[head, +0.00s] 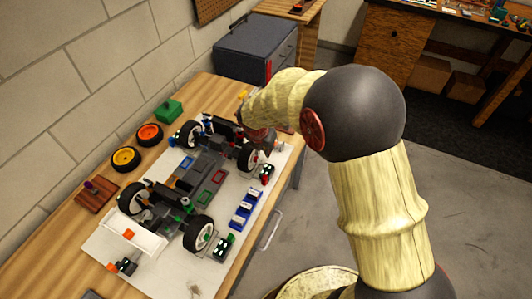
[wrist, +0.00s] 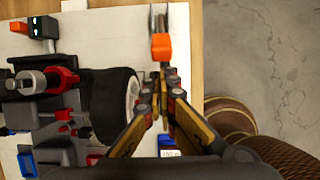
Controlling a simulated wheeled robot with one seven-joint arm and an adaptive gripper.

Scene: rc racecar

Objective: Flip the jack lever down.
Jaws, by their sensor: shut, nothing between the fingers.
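My gripper (wrist: 162,78) is shut and empty in the wrist view, beside the outer face of a black racecar tire (wrist: 108,98). Just past its fingertips is an orange block (wrist: 161,46) with two thin metal prongs, possibly a jack lever; I cannot tell whether they touch. A black jack-like block (wrist: 42,27) with a red-orange piece is at the upper left. In the head view, jack-like blocks stand by the car: one with green (head: 222,247), one with orange (head: 124,266) and one at the right (head: 266,174).
The racecar (head: 203,165) sits on a white mat (head: 108,247) on the wooden table. A blue tray (head: 243,208) lies near the table's right edge. Loose wheels (head: 125,159) and a green box (head: 168,111) are on the left. Grey floor is open right of the table.

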